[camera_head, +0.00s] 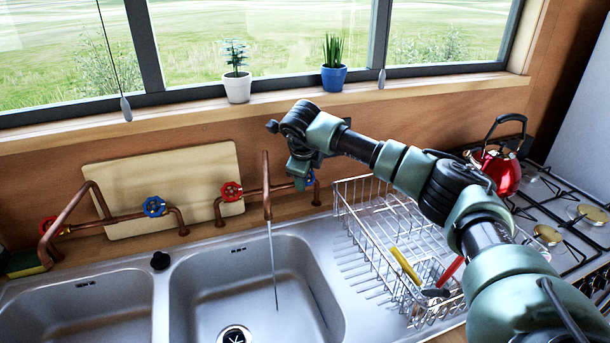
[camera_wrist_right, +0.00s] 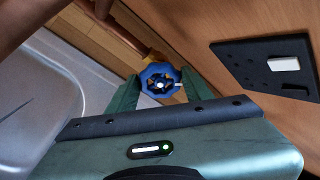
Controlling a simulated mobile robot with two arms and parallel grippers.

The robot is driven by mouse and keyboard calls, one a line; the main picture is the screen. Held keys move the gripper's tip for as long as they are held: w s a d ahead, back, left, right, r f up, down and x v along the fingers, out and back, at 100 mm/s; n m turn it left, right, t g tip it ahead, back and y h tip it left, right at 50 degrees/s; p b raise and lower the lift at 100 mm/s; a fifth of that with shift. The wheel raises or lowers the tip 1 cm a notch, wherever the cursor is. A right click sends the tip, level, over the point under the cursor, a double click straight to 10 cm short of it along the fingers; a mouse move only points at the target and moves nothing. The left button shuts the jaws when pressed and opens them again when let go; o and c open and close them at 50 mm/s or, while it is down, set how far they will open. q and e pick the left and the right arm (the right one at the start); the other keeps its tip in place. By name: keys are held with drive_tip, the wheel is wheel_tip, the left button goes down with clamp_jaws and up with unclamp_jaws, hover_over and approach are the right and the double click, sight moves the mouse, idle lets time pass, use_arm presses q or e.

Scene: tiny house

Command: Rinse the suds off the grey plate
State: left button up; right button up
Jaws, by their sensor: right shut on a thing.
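My right gripper (camera_head: 303,178) reaches over the dish rack to the blue tap handle (camera_head: 310,179) on the right-hand copper tap (camera_head: 266,188). In the right wrist view the gripper's two fingers (camera_wrist_right: 157,88) sit on either side of the blue handle (camera_wrist_right: 160,76), shut on it. A thin stream of water (camera_head: 273,262) runs from the tap into the right sink basin (camera_head: 215,285). The grey plate is not in view. My left gripper is not in view.
A wire dish rack (camera_head: 350,205) with yellow-handled and red-handled utensils stands right of the sink. A red kettle (camera_head: 500,172) sits on the stove. Two potted plants stand on the sill. A left copper tap (camera_head: 72,210) and a sponge (camera_head: 25,262) are at left.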

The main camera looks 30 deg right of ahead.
drive_tip(key=o, duration=1.4)
drive_tip(key=shift+c, duration=0.2)
drive_tip(key=shift+a+r, duration=0.1)
drive_tip(key=b+v, duration=0.1)
drive_tip(key=v, duration=0.6)
drive_tip(key=shift+s+r+b, duration=0.15)
drive_tip(key=shift+r+b, duration=0.15)
drive_tip(key=shift+b, duration=0.1)
